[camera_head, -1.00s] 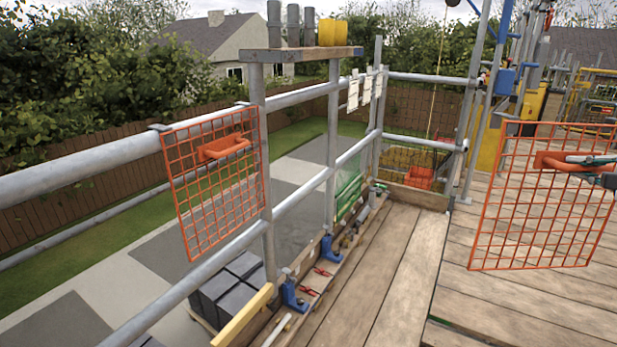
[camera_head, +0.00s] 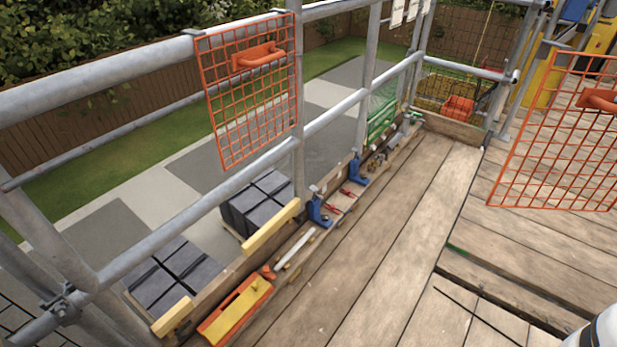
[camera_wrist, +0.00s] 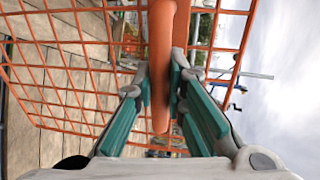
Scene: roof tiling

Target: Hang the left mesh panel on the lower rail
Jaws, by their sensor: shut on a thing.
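One orange mesh panel (camera_head: 560,140) is upright at the right of the head view, held clear of the deck, partly cut off by the picture edge. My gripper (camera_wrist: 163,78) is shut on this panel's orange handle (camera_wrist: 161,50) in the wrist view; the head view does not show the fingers. A second orange mesh panel (camera_head: 252,100) hangs by hooks from the thick upper rail (camera_head: 100,88) at the left. The lower rail (camera_head: 190,220) runs diagonally below it, close to that panel's bottom edge. No panel hangs from the visible lower rail.
Scaffold posts (camera_head: 297,100) cross the rails. Blue clamps (camera_head: 318,212), yellow blocks (camera_head: 270,226) and an orange tray (camera_head: 236,312) line the deck edge. Dark tile stacks (camera_head: 172,280) stand outside. The plank deck (camera_head: 400,240) is mostly clear.

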